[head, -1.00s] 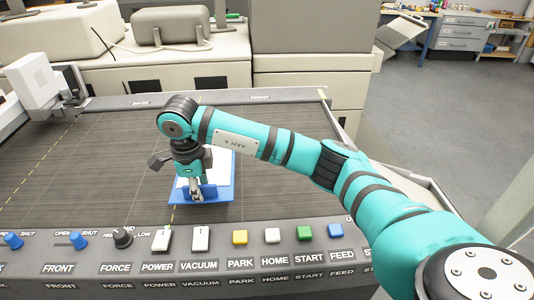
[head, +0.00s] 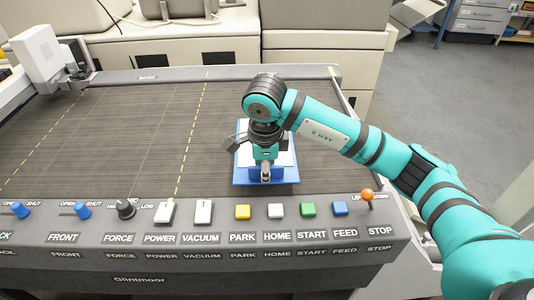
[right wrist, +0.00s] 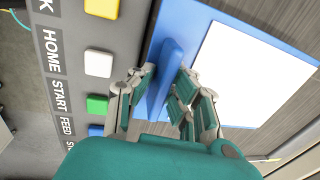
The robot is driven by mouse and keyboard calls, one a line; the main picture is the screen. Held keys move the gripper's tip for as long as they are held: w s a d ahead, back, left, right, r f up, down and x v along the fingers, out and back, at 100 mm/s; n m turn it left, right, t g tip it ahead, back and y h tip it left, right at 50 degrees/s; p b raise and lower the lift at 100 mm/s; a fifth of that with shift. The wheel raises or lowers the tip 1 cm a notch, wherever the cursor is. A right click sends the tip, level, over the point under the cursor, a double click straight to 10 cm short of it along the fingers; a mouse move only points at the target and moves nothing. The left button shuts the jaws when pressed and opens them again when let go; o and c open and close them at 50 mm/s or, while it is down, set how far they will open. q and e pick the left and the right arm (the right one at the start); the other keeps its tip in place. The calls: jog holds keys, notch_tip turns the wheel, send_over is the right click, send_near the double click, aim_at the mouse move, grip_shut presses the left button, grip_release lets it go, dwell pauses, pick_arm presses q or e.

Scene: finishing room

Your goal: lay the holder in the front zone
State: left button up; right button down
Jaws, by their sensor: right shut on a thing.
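The holder (head: 288,178) is a blue board with a white sheet on it and an upright blue ridge near its front edge. In the head view it is over the right part of the dark slatted bed (head: 130,130), right of a dashed yellow line (head: 191,135). My right gripper (head: 265,178) is above it and shut on the ridge; the right wrist view shows the ridge (right wrist: 168,75) between the fingers. I cannot tell whether the board touches the bed. No marking names the front zone on the bed itself. My left gripper is out of view.
A control panel with buttons (head: 243,212) and an orange-topped stop lever (head: 367,196) runs along the bed's front edge, close to the holder. A white machine head (head: 45,60) stands at the back left. The bed's middle and left are clear.

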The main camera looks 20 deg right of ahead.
jog(key=w, duration=0.2)
jog(key=w+d+p, duration=0.1)
jog(key=w, duration=0.3)
jog(key=shift+w+d+f, duration=0.2)
jog(key=shift+d, duration=0.15)
jog(key=shift+w+f, duration=0.1)
jog(key=shift+w, duration=0.1)
jog(key=shift+f+p, duration=0.2)
jog(key=shift+p, duration=0.15)
notch_tip(320, 180, down, 3)
jog(key=shift+d+p, duration=0.1)
jog(key=shift+p, duration=0.5)
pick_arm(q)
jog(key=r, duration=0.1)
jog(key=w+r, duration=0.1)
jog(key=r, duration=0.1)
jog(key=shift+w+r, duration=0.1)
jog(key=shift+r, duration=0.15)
pick_arm(e)
jog(key=shift+f, duration=0.1)
jog(key=shift+f+b, duration=0.15)
jog(key=shift+b, duration=0.15)
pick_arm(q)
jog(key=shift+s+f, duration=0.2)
pick_arm(e)
jog(key=c, duration=1.4)
grip_release()
jog(key=shift+o, duration=0.2)
